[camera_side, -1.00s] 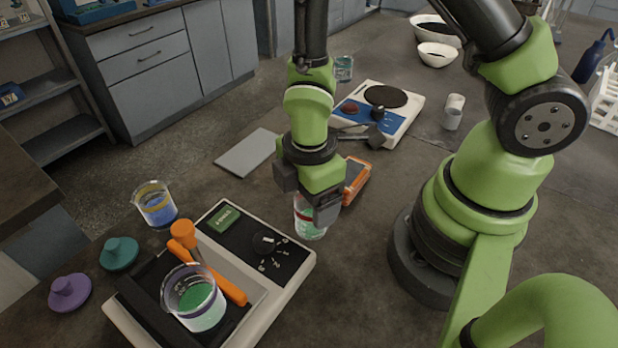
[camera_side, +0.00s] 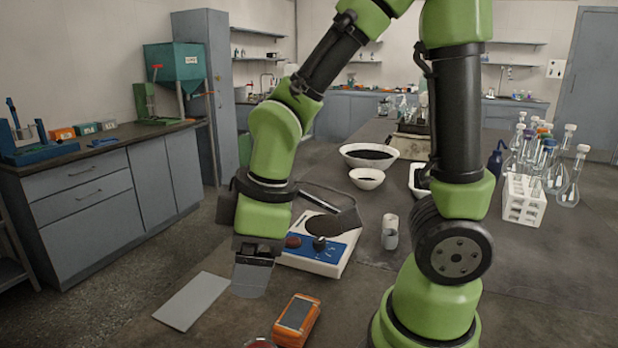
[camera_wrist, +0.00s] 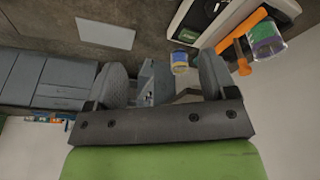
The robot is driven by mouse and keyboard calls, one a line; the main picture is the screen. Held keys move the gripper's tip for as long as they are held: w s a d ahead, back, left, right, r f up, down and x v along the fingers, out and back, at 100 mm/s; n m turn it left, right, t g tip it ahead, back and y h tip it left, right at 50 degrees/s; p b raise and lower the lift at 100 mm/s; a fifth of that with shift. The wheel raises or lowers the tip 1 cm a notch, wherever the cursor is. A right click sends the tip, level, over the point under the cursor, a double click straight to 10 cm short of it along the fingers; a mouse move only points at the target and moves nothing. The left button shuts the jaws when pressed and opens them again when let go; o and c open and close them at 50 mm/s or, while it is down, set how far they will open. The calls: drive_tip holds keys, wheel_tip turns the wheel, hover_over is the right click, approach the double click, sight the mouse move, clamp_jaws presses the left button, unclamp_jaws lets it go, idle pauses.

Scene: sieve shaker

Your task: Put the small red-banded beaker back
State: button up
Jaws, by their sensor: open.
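The red-banded beaker (camera_side: 260,343) shows only as a reddish rim at the bottom edge of the side view; the rest is cut off. It stands on the bench beside an orange-and-grey device (camera_side: 297,320). My gripper (camera_side: 251,283) is above it, apart from it, pointing down. I cannot make out the red-banded beaker in the wrist view.
A grey flat plate (camera_side: 192,301) lies left of the gripper. A hotplate (camera_side: 320,246) stands behind it, with a cup (camera_side: 390,232) to its right.

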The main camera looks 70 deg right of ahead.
drive_tip(key=s+d+r+m+t, duration=0.2)
drive_tip(key=s+r+m+t, duration=0.2)
drive_tip(key=s+r+m, duration=0.3)
wheel_tip(320, 180, up, 4)
drive_tip(key=m, duration=0.3)
drive_tip(key=shift+d+y, duration=0.15)
drive_tip(key=shift+y, duration=0.25)
drive_tip(key=shift+c, duration=0.4)
idle(1.2)
